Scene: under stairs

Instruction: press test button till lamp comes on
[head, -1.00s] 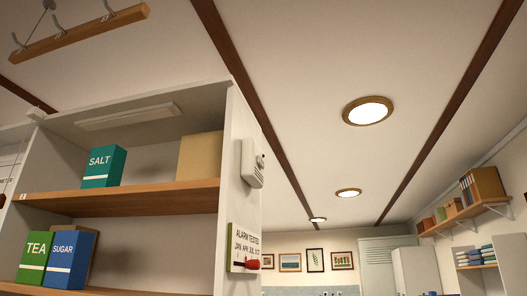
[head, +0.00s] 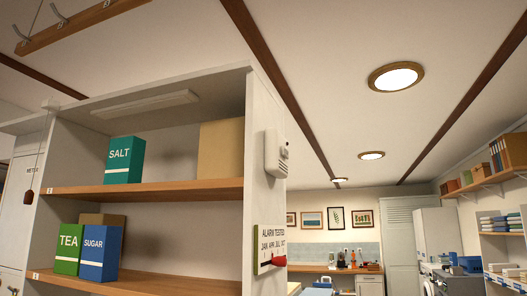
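A white alarm unit (head: 273,152) is fixed high on the side panel of the shelf unit, seen at a steep angle. A small grey knob-like part (head: 284,151) sticks out of its right face; I cannot tell for sure whether it is the test button. No lit lamp shows on the unit. Below it hangs a card (head: 268,240) reading "ALARM TESTED" with month names, and a red object (head: 279,261) at its lower edge. Neither of my grippers is in view.
The white shelf unit (head: 261,215) holds salt (head: 124,160), tea (head: 70,249) and sugar (head: 100,253) boxes. A cord with a dark red pull (head: 29,196) hangs at left. Hooks on a rail (head: 70,26) are overhead. Open room lies to the right.

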